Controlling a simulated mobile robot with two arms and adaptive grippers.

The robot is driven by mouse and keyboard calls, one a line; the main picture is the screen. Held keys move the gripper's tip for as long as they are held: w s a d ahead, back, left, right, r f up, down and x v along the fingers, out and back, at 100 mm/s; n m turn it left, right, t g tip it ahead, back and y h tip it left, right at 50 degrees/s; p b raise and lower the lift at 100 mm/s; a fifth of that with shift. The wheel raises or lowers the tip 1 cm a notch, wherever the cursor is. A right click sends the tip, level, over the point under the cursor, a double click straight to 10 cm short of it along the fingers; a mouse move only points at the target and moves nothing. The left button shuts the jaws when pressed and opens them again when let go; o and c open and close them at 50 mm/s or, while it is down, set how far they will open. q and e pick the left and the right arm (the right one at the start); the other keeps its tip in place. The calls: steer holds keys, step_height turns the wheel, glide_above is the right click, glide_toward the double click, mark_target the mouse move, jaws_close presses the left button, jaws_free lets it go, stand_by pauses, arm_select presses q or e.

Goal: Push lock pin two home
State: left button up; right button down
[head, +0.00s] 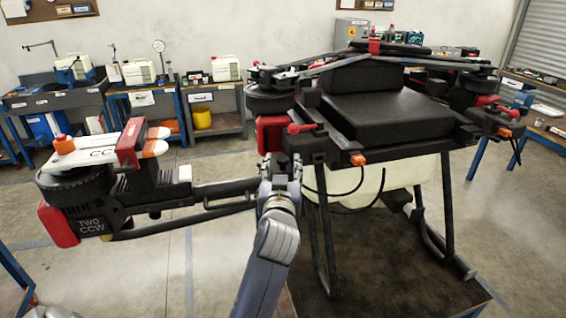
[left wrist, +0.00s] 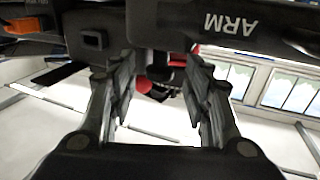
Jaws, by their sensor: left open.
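The spray drone's arm two (head: 225,190) extends left, with its motor pod marked "TWO CCW" (head: 90,225). A red-handled pin (head: 302,127), which I take for lock pin two, sits on the black hinge block at that arm's root. My left gripper (head: 280,165) is just below this block, fingers upward. In the left wrist view the gripper (left wrist: 160,90) is open, with a dark stub (left wrist: 160,72) between or behind its fingers. A red knob (left wrist: 143,85) shows near the left finger. I cannot tell whether the fingers touch anything. My right gripper is out of view.
The drone's black body (head: 372,110) and pale tank (head: 385,178) stand right of my gripper on a dark-topped table (head: 410,290). A landing leg (head: 322,235) is close to my forearm. An orange clip (head: 357,159) is nearby. Benches (head: 140,100) line the back wall.

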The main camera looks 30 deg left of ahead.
arm_select(q)
steer(key=v, duration=0.5)
steer(key=shift+w+a, duration=0.1)
